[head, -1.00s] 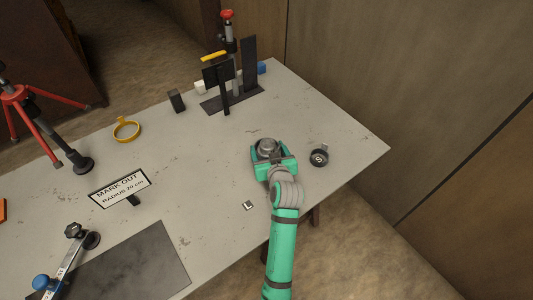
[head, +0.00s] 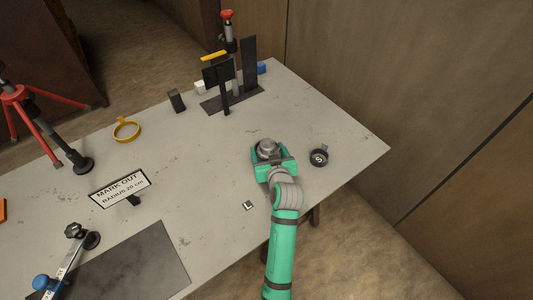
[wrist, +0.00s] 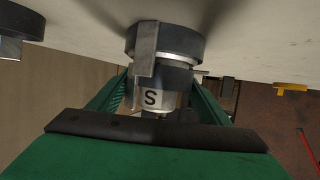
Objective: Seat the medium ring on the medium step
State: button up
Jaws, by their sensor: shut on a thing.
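My gripper (head: 267,152) is over the right part of the table, its green jaws around a stepped grey part. In the wrist view my gripper (wrist: 158,98) has its jaws on either side of a dark band, which I take to be the medium ring (wrist: 175,78). Beyond the band is a bright metal step, then a wider dark round piece (wrist: 182,42) with a grey upright tab, close to the table. On the near side is a silver face marked S (wrist: 151,99). The jaws partly hide the band, so its contact with the step cannot be told.
A dark round piece marked S (head: 319,157) stands just right of my gripper. A small marked tile (head: 248,205) lies in front. The table between is clear.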

jog(key=shift+f, duration=0.5)
dwell(1.1)
jog(key=o, duration=1.3)
jog(key=shift+o, duration=0.9)
